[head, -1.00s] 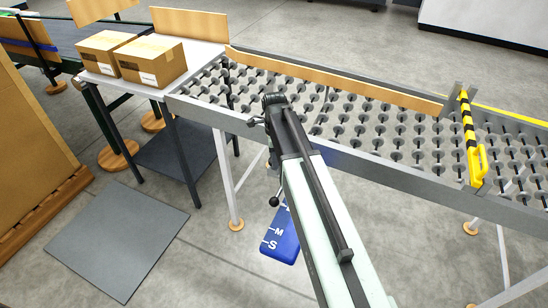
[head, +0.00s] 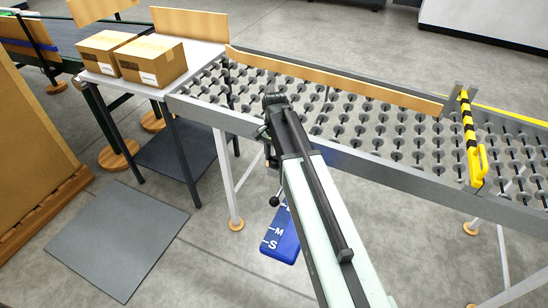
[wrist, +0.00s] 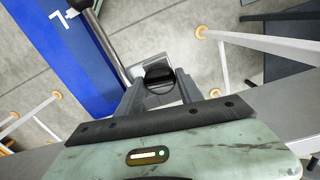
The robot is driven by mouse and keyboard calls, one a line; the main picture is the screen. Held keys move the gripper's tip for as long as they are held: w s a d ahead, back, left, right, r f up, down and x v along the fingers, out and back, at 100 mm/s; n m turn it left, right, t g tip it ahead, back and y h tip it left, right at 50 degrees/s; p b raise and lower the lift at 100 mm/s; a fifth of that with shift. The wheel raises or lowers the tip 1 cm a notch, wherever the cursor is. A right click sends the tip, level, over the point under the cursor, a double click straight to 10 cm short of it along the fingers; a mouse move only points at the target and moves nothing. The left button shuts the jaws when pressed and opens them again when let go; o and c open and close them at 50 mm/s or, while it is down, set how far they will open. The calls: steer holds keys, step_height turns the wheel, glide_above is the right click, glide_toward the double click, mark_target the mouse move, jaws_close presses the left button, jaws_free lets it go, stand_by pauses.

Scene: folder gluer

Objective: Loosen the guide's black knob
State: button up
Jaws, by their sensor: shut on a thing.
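In the head view my arm hides the knob, and the jaws cannot be made out there. The blue scale plate (head: 282,238) with the letters M and S hangs below the conveyor's near rail. It also shows in the wrist view (wrist: 75,55), with the letter L.
The roller conveyor (head: 390,165) runs behind my arm, with a yellow-black striped handle bar (head: 470,140) at right. Two cartons (head: 150,60) stand on a table at left. A ball-ended lever (head: 274,201) is near the plate. A grey mat (head: 120,240) lies on open floor.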

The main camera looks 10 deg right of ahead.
mark_target(275, 157)
steer(key=shift+w+n, duration=0.15)
steer(key=shift+n, duration=0.65)
steer(key=o, duration=1.4)
steer(key=shift+r, duration=0.1)
step_height(275, 157, up, 8)
steer(key=p, duration=0.8)
steer(key=shift+f, duration=0.2)
